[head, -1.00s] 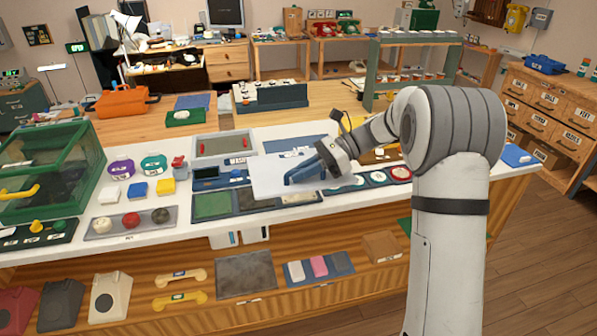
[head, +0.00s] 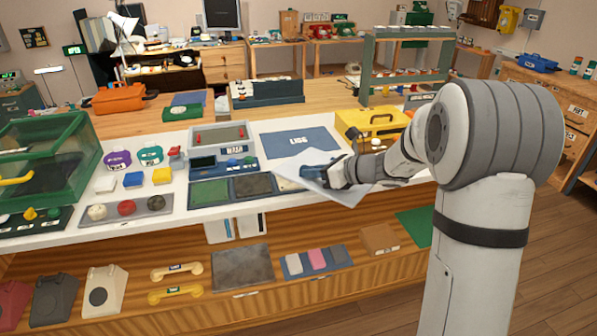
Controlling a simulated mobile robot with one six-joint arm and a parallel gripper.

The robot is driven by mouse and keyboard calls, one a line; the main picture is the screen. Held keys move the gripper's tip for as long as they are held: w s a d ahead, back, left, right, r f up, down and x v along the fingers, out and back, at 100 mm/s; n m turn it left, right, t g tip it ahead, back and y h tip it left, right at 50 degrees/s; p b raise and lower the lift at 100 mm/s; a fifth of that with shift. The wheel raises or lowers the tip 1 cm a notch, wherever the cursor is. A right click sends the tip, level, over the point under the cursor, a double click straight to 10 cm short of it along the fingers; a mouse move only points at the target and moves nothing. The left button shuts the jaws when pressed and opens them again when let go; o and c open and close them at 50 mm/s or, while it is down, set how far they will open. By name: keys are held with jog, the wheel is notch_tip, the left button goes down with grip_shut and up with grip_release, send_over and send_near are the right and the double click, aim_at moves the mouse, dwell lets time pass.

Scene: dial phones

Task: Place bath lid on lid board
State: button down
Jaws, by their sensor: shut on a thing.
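The lid board (head: 298,152) is a flat blue board marked "LIDS" on the white counter, just behind and left of my gripper. Its top is bare, and the lid overlaps its front edge in the picture. I cannot tell how high the lid is above the counter.
A grey tray with red handles (head: 220,137) lies left of the lid board. A yellow toolbox (head: 368,121) stands to its right, near my arm. A green-grey rack (head: 365,75) rises behind. Coloured pads (head: 208,193) lie along the counter front.

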jog(key=s+d+f+m+t+h+b, duration=0.3)
jog(key=d+f+m+t+h, duration=0.2)
jog(key=d+f, duration=0.6)
notch_tip(320, 180, down, 3)
jog(key=m+h, duration=0.2)
jog(key=m, duration=0.1)
jog(key=shift+s+d+t, duration=0.3)
jog(key=shift+s+t, duration=0.1)
jog(key=shift+a, duration=0.1)
